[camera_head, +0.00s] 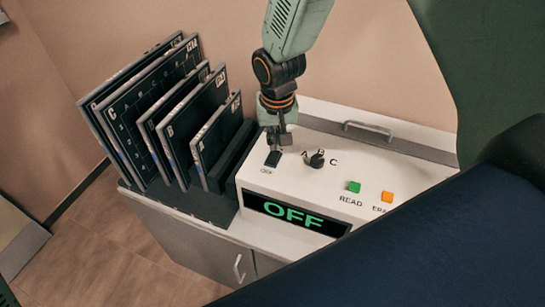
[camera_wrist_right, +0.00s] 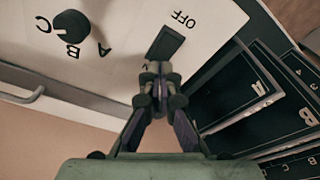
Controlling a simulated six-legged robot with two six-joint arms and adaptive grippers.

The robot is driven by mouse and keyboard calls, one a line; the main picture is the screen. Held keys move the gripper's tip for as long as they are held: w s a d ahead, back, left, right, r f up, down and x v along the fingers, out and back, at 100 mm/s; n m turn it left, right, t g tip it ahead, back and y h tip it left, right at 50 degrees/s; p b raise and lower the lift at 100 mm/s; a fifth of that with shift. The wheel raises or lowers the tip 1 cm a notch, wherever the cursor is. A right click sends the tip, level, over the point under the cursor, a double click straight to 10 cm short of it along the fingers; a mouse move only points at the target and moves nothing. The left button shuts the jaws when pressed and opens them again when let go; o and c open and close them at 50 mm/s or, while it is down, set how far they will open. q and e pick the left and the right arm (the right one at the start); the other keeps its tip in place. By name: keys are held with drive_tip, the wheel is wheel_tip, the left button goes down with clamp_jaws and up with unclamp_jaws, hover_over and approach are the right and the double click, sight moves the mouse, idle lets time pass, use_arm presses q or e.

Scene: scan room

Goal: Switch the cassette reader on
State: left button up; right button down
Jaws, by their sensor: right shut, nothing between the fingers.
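The cassette reader (camera_head: 300,175) is a white box on a cabinet, and its display (camera_head: 292,214) reads OFF in green. A black rocker switch (camera_head: 273,159) labelled OFF sits at its top left. The switch also shows in the right wrist view (camera_wrist_right: 166,44). My right gripper (camera_head: 277,146) is shut and empty, pointing down just beside the switch. In the right wrist view the closed fingertips (camera_wrist_right: 160,76) lie close to the switch's near end; I cannot tell whether they touch it. My left gripper is not in view.
A black knob (camera_head: 316,160) marked A, B, C, a green READ button (camera_head: 354,187) and an orange button (camera_head: 387,197) are on the reader. Several dark cassettes (camera_head: 193,115) stand in a rack to the left. A metal handle (camera_head: 368,128) is behind the knob.

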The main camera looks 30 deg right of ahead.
drive_tip(key=shift+w+d+f, duration=0.15)
drive_tip(key=shift+w+f, duration=0.1)
drive_tip(key=shift+f, duration=0.15)
drive_tip(key=shift+s, duration=0.2)
drive_tip(key=shift+f+b, duration=0.15)
drive_tip(key=shift+b, duration=0.15)
drive_tip(key=shift+w+f, duration=0.15)
drive_tip(key=shift+f, duration=0.05)
drive_tip(key=shift+f, duration=0.1)
